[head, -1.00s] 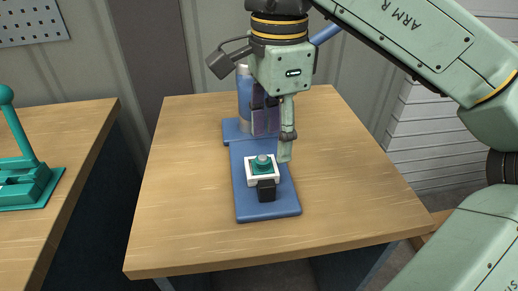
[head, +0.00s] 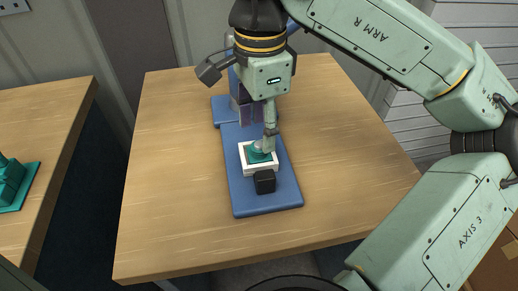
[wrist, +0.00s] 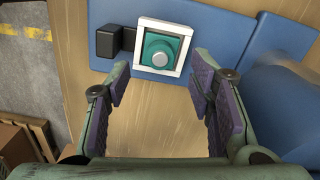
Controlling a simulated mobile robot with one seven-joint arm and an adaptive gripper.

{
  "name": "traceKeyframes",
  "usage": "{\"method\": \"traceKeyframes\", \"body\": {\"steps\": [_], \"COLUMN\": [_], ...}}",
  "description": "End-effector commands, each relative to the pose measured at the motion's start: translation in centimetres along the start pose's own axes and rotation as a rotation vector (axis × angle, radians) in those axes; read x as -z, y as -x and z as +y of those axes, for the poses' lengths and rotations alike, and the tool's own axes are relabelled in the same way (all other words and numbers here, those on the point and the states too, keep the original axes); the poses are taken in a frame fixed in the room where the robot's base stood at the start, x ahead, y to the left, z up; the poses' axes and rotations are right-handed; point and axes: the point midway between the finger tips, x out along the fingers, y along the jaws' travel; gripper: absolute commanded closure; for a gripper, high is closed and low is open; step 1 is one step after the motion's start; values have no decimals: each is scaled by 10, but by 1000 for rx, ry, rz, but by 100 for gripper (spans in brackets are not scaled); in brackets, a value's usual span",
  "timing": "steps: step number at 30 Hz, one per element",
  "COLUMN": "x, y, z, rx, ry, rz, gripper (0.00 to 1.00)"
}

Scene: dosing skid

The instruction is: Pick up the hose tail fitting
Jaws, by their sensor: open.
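The hose tail fitting appears to be the teal piece (head: 258,156) with a round grey top, seated in a white square frame (head: 261,171) on a blue base plate (head: 262,198). The wrist view shows the fitting (wrist: 160,49) from above, at top centre inside the frame. The fitting lies just ahead of the gap, not between the pads.
A black block (head: 265,182) sits against the frame's near side. A blue upright stands on the plate's far end, partly hidden behind my gripper. The wooden table (head: 180,170) is clear on both sides. A second table (head: 50,110) at left holds a teal device (head: 12,184).

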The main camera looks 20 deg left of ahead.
Motion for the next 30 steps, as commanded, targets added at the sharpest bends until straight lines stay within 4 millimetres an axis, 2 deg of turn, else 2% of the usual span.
{"method": "traceKeyframes", "body": {"steps": [7, 16, 30], "x": [-2, -2, -2], "y": [-33, -38, -38], "z": [1, 0, 0], "rx": [-1, 1, 1], "ry": [0, 0, 0], "rz": [0, 0, 0], "gripper": [51, 52, 83]}}
